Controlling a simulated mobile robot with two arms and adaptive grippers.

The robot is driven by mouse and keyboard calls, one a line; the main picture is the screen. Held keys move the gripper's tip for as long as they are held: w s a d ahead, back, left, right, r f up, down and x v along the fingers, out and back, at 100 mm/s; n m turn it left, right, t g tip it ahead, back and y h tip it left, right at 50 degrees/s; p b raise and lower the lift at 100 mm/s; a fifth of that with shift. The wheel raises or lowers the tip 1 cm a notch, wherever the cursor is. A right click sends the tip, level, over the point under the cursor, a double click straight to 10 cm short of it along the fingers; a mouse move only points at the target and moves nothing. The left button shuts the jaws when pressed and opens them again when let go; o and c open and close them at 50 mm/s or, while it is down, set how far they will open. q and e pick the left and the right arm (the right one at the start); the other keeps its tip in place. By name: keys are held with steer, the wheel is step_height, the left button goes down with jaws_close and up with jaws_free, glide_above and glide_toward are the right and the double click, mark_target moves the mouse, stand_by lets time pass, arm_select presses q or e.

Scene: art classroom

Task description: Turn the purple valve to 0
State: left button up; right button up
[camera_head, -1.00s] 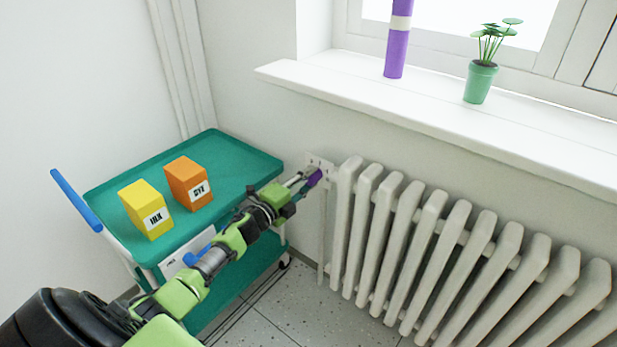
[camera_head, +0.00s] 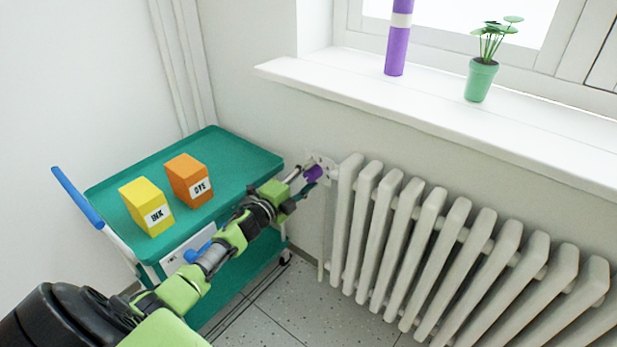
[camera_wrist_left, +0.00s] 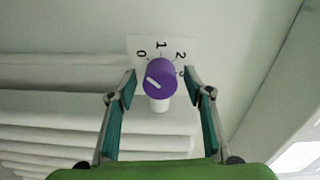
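The purple valve (camera_head: 313,173) sits at the left end of the radiator, in front of a small white dial plate. In the left wrist view the valve (camera_wrist_left: 159,77) is a round knob with a white mark on its lower left face. The dial plate (camera_wrist_left: 133,45) behind it shows 0 at left, 1 at top, 2 at upper right and a partly hidden 3. My left gripper (camera_wrist_left: 161,88) is open, with one finger on each side of the knob and a gap on both sides. It also shows in the head view (camera_head: 303,186). My right gripper is not in view.
A white radiator (camera_head: 450,240) stands right of the valve, under a windowsill (camera_head: 430,115) with a purple-and-white cylinder (camera_head: 396,50) and a potted plant (camera_head: 481,80). A teal cart (camera_head: 240,160) with a yellow box (camera_head: 148,208) and an orange box (camera_head: 190,180) stands beneath my left arm.

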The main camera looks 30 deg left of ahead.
arm_select(q)
steer(key=s+a, duration=0.1)
steer(key=s, duration=1.1)
stand_by(0.5)
